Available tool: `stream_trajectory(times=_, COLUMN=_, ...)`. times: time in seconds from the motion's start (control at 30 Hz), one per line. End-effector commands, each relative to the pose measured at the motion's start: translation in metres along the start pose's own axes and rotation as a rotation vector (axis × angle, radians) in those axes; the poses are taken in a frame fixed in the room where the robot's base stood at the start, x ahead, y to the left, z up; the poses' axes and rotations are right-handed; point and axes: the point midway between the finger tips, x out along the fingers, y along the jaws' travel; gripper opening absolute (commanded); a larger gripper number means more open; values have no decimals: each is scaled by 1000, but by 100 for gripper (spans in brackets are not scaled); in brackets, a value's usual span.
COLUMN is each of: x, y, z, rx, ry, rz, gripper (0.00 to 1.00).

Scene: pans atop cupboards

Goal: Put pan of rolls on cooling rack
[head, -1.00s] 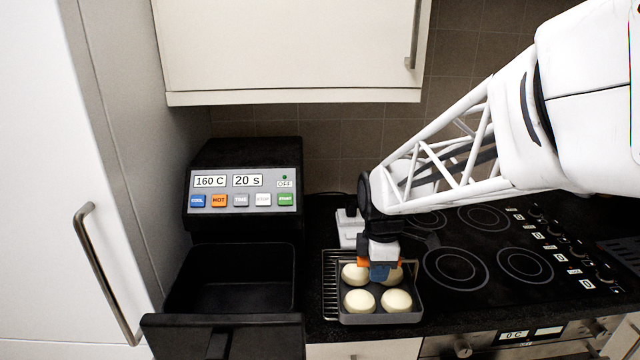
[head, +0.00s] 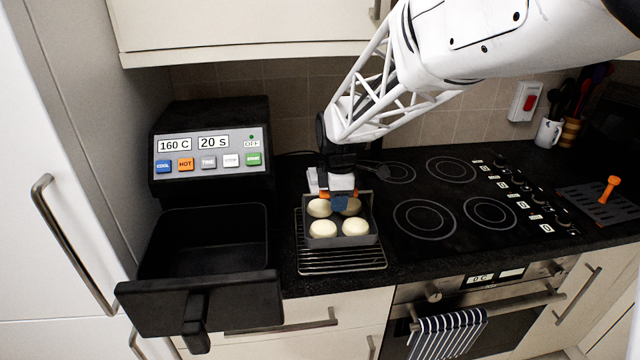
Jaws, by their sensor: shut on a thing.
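A dark square pan (head: 338,241) holds several pale round rolls (head: 323,229). It is over the back part of the wire cooling rack (head: 342,260), whose front bars show in front of it. I cannot tell whether the pan rests on the rack or hangs just above it. My gripper (head: 341,202) comes down from above at the pan's back side and is shut on it. Its orange and blue finger parts show among the back rolls and partly hide them. The exact grip point is hidden.
A black air fryer (head: 210,150) stands at the left, showing 160 C and 20 s, with its empty drawer (head: 205,245) pulled out beside the rack. The black hob (head: 440,205) lies to the right. A wall cupboard (head: 230,25) hangs above.

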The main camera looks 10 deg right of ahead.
Motion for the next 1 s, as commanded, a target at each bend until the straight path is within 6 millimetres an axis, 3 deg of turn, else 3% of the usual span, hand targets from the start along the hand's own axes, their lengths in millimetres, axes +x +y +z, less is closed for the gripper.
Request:
stream_trajectory(times=0.23, x=4, y=0, z=0, rx=0, ry=0, rz=0, gripper=0)
stream_trajectory(times=0.6, x=34, y=0, z=0, rx=0, ry=0, rz=1, gripper=0)
stream_trajectory(times=0.97, x=36, y=0, z=0, rx=0, ry=0, rz=1, gripper=0)
stream_trajectory(times=1.0, x=36, y=0, z=0, rx=0, ry=0, rz=0, gripper=24)
